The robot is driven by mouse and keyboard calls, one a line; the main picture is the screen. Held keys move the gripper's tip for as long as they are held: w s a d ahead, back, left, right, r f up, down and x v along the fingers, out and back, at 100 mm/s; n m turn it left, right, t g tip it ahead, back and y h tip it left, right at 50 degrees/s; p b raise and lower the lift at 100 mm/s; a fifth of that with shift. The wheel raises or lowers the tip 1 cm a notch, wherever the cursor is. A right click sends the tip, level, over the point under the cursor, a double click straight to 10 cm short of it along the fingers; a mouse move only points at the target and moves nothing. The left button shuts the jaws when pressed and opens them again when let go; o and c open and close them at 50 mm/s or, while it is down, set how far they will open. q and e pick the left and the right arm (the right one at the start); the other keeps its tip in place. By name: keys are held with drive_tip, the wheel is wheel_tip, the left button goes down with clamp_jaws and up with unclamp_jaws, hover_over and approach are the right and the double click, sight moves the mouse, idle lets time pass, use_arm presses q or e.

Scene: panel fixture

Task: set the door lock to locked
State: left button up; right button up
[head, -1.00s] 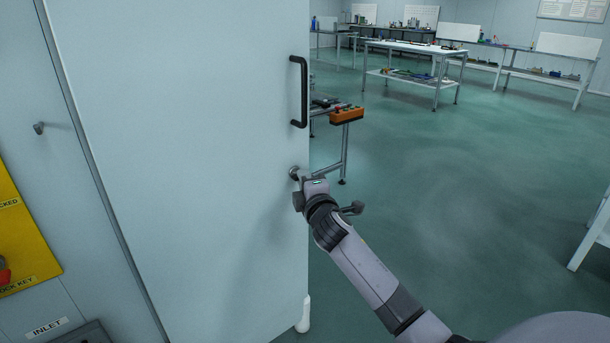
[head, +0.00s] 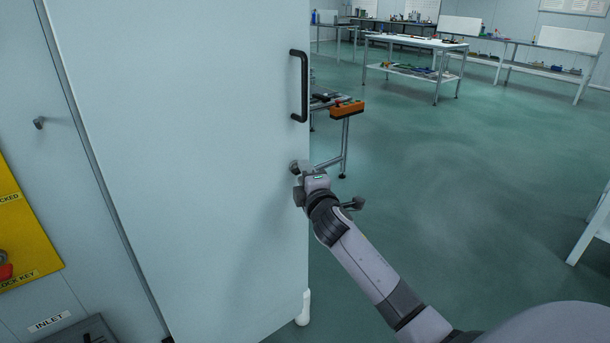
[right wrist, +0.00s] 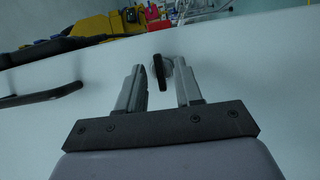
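The door (head: 190,170) is a large pale panel, with its free edge near the middle of the head view. The door lock (right wrist: 161,73) shows in the right wrist view as a dark turn-piece on a round silver base. Its base also shows in the head view (head: 294,166), below the handle. My right gripper (head: 298,182) is at the lock. In the right wrist view its two fingers (right wrist: 158,82) are apart, with the dark turn-piece in the gap between them. I cannot tell whether a finger touches it. My left gripper is not in view.
A black handle (head: 303,86) is on the door above the lock. A yellow panel (head: 28,240) and a label reading INLET (head: 50,321) are at the left. An orange box (head: 347,110) sits on a stand behind the door. The green floor (head: 450,190) at right is open.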

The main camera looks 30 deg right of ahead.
drive_tip(key=v, duration=0.6)
drive_tip(key=shift+s, duration=0.4)
drive_tip(key=shift+a, duration=0.1)
drive_tip(key=s+a+f+m+g+y+p, duration=0.1)
drive_tip(key=s+a+f+m+g+y, duration=0.1)
drive_tip(key=s+a+f, duration=0.35)
drive_tip(key=s+a+f+m+g+y+p, duration=0.25)
drive_tip(key=s+f, duration=0.35)
drive_tip(key=f, duration=0.3)
drive_tip(key=s+a+f+m+g+y, duration=0.1)
drive_tip(key=s+a+f+m, duration=0.2)
drive_tip(key=s, duration=0.4)
drive_tip(key=s+a+f+m+g+y, duration=0.1)
drive_tip(key=s+a+f+m, duration=0.3)
drive_tip(key=s, duration=0.4)
drive_tip(key=shift+a+y+p, duration=0.35)
drive_tip(key=shift+a+y, duration=0.3)
drive_tip(key=shift+a, duration=0.05)
drive_tip(key=shift+s+d+f, duration=0.1)
